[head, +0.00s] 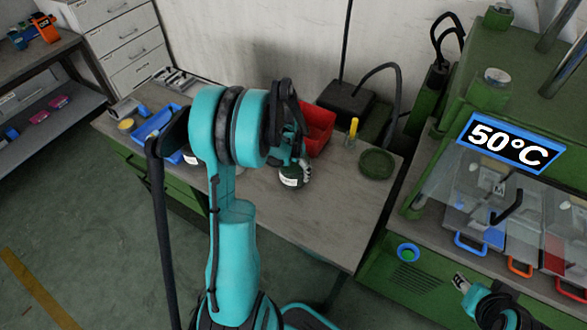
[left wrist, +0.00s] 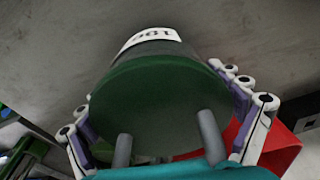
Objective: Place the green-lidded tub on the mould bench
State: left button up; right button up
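The green-lidded tub (head: 291,176) shows in the head view at the end of my left arm, over the grey-topped bench (head: 330,215). In the left wrist view its dark green lid (left wrist: 160,105) faces the camera, with a white label at the top edge. My left gripper (head: 299,165) has fingers on both sides of the tub and appears shut on it. Whether the tub touches the bench top is unclear. My right gripper (head: 462,284) is at the lower right, beside the green press; its opening is too small to tell.
A red bin (head: 318,130), a yellow-topped item (head: 352,131) and a round green dish (head: 376,163) stand on the bench's right half. A blue tray (head: 155,125) is at left. The press with a 50°C sign (head: 510,141) stands right. The bench front is clear.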

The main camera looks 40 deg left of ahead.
dwell(0.3)
pick_arm(q)
jog(key=shift+r, duration=0.2)
jog(key=r+p, duration=0.1)
jog(key=r, duration=0.2)
jog(key=s+r+p, duration=0.1)
jog(key=r, duration=0.3)
jog(key=r+p, duration=0.1)
jog(key=r, duration=0.2)
jog(key=shift+s+r+p, duration=0.2)
jog(key=shift+r+p, duration=0.2)
jog(key=shift+s+d+r, duration=0.1)
jog(key=shift+r, duration=0.55)
jog(key=s+d+r+t, duration=0.3)
jog(key=s+d, duration=0.3)
jog(key=d, duration=0.4)
jog(key=s+d+r+n+t, duration=0.1)
jog(key=s+d+r+t, duration=0.1)
jog(key=s+d+r, duration=0.4)
jog(key=d, duration=0.4)
jog(key=shift+d+r+t, duration=0.15)
jog(key=shift+d+t, duration=0.05)
jog(key=shift+t, duration=0.2)
